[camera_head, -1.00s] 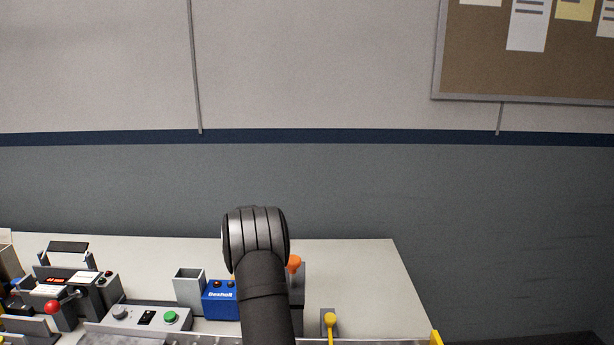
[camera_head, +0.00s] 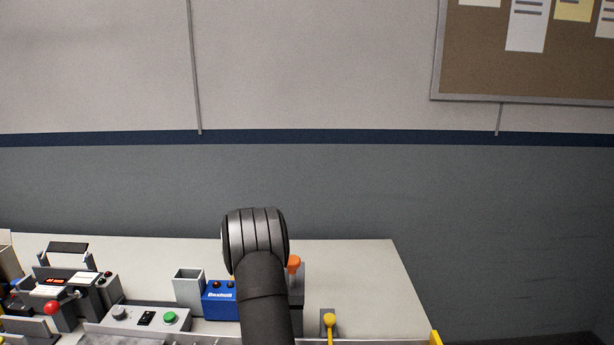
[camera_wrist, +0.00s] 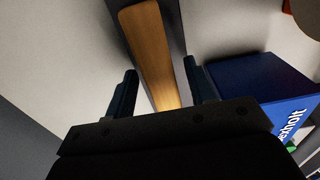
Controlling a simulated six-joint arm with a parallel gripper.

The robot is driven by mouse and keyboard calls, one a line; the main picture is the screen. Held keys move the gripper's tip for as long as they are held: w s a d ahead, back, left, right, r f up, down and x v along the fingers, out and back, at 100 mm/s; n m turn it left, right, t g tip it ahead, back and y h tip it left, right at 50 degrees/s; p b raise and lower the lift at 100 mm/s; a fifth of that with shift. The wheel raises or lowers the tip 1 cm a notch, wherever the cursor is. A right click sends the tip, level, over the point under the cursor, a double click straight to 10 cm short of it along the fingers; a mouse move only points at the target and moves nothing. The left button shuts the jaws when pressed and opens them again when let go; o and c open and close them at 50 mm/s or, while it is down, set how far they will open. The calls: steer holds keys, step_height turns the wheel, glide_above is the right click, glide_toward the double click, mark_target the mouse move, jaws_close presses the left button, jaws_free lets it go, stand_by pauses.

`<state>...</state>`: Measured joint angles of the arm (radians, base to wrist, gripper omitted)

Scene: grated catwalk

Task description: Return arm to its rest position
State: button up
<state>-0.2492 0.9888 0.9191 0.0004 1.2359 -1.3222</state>
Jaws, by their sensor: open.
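My gripper (camera_wrist: 160,66) shows in the wrist view with its two dark fingers apart. An orange-brown strip on a dark grey bar (camera_wrist: 152,45) lies in line with the gap between the fingers. I cannot tell how far beyond the fingertips it is, and nothing is clearly gripped. In the head view my dark arm rises from the bottom edge over the bench, and its rounded joint hides part of the bench. The gripper itself is hidden there.
On the pale bench (camera_head: 350,275) stand a blue box (camera_head: 220,309), a grey open bin (camera_head: 188,290), a button panel (camera_head: 120,322), an orange knob (camera_head: 294,263) and a yellow-knobbed lever (camera_head: 330,320). Machines crowd the left. The bench's right part is mostly clear; the wall stands behind.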

step_height(320, 180, up, 12)
step_height(320, 180, down, 12)
steer(key=shift+f, duration=0.15)
step_height(320, 180, up, 5)
steer(key=shift+f, duration=0.15)
steer(key=s+d+r, duration=0.4)
steer(key=d+r, duration=0.3)
steer(key=d, duration=0.5)
steer(key=w+a+r, duration=0.1)
steer(key=a+r, duration=0.1)
steer(key=a, duration=0.9)
steer(key=w+a+r, duration=0.1)
steer(key=a, duration=1.1)
steer(key=s+a, duration=0.4)
steer(key=a, duration=0.6)
steer(key=s+a, duration=0.3)
steer(key=a, duration=0.7)
steer(key=shift+s+f, duration=0.2)
steer(key=shift+s, duration=0.2)
steer(key=shift+o, duration=0.2)
